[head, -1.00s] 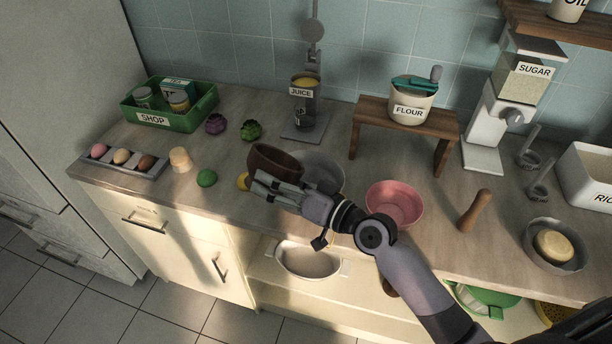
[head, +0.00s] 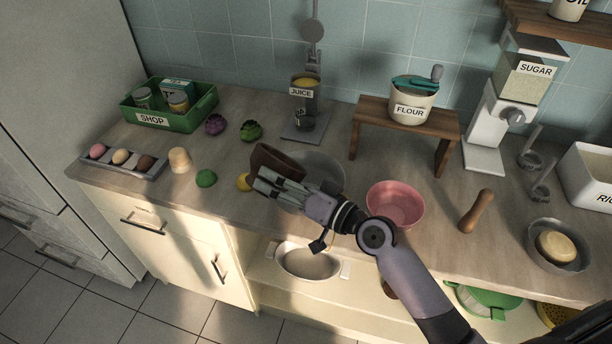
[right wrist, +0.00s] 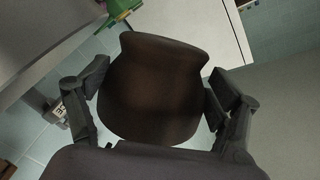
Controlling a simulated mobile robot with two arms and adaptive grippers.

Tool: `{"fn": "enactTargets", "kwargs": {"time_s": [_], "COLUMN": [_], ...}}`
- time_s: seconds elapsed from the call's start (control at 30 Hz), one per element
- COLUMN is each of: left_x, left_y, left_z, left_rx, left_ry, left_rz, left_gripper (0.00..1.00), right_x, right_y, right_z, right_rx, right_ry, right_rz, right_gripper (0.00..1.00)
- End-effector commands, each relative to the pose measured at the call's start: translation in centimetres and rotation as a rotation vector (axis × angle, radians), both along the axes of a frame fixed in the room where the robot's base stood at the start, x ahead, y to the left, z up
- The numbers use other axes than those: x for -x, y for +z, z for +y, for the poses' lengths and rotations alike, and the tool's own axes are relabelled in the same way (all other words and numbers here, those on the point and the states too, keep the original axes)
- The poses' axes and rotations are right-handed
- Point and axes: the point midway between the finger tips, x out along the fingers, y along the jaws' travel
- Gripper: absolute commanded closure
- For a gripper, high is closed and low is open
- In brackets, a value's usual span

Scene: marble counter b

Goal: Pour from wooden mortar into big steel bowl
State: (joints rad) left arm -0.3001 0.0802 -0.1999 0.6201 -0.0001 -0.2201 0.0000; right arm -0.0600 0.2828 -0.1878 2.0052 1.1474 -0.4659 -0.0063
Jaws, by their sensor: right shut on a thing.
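The dark brown wooden mortar (head: 276,160) is held in my right gripper (head: 268,180), over the left side of the big steel bowl (head: 322,170). The mortar is tilted toward the bowl. In the right wrist view the mortar (right wrist: 155,88) sits between the two fingers of my right gripper (right wrist: 158,95). The steel bowl stands on the counter, partly hidden behind my gripper and the mortar. I cannot see what is inside the mortar or whether anything is falling from it. My left gripper is not in view.
A pink bowl (head: 395,205) stands right of the steel bowl. A yellow lemon-like item (head: 243,182) and a green one (head: 206,178) lie to the left. The juice dispenser (head: 304,110) stands behind.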

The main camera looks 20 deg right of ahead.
Motion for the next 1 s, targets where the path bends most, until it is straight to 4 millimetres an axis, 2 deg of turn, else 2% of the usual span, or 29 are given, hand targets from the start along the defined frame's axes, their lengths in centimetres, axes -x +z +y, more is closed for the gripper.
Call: {"fn": "enactTargets", "kwargs": {"time_s": [1.0], "left_x": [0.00], "left_y": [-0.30], "left_z": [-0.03], "left_rx": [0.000], "left_ry": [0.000], "left_rz": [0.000], "left_gripper": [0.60], "right_x": [-0.10], "right_y": [-0.15], "right_z": [-0.16], "right_rx": [-0.126], "right_ry": [-0.001], "right_rz": [0.057], "right_gripper": [0.56]}}
